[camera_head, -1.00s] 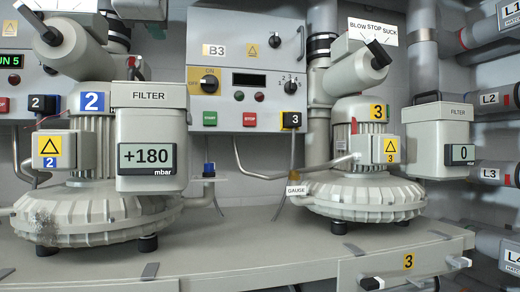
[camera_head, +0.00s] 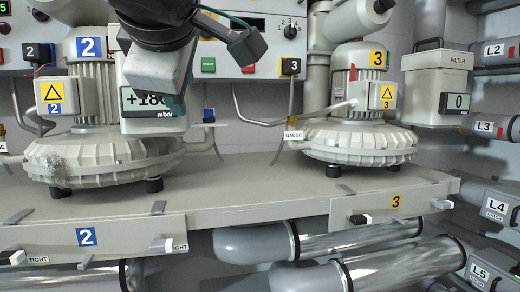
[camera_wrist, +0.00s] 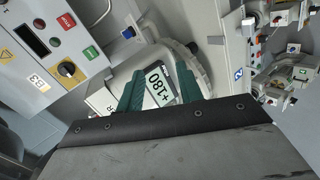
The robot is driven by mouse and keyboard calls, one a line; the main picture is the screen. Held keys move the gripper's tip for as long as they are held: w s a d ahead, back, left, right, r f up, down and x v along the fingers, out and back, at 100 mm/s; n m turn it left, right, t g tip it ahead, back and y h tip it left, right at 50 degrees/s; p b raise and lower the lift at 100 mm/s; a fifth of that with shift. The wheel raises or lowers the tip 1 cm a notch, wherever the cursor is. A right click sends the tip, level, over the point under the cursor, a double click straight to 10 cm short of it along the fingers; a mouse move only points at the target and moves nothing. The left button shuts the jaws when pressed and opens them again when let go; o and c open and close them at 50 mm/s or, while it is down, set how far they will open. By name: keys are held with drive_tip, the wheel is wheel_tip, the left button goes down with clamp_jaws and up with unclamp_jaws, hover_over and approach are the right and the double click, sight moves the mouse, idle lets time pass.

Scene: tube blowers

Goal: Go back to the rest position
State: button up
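My gripper (camera_head: 176,104) hangs in front of the filter box of blower 2 in the head view, partly covering its display (camera_head: 137,98). In the wrist view my gripper (camera_wrist: 160,92) has its two teal fingers apart with nothing between them. The +180 display (camera_wrist: 160,84) shows beyond the gap. I cannot tell the distance between fingers and display. Blower 2 (camera_head: 100,155) stands at the left on the bench, and blower 3 (camera_head: 358,143) stands to its right.
The grey bench (camera_head: 250,185) is clear between the blowers. Handles, including one labelled TIGHT (camera_head: 162,245), stick out from its front edge. Large pipes (camera_head: 370,270) run below. Labelled pipes (camera_head: 490,128) line the right wall. The control panel (camera_wrist: 45,55) shows in the wrist view.

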drive_tip(key=d+f+m+g+h, duration=0.3)
drive_tip(key=d+f+m+g, duration=0.35)
drive_tip(key=d+f, duration=1.15)
drive_tip(key=s+d+f+m+g, duration=0.2)
drive_tip(key=s+d+f+m, duration=0.3)
drive_tip(key=d, duration=0.4)
drive_tip(key=s+d+f+m+g, duration=0.2)
drive_tip(key=s+d+f+m, duration=0.4)
drive_tip(key=d+f, duration=0.3)
drive_tip(key=shift+s+d+f+y, duration=0.35)
drive_tip(key=shift+s+d+y, duration=0.05)
drive_tip(key=shift+s+d, duration=0.2)
drive_tip(key=shift+m, duration=0.25)
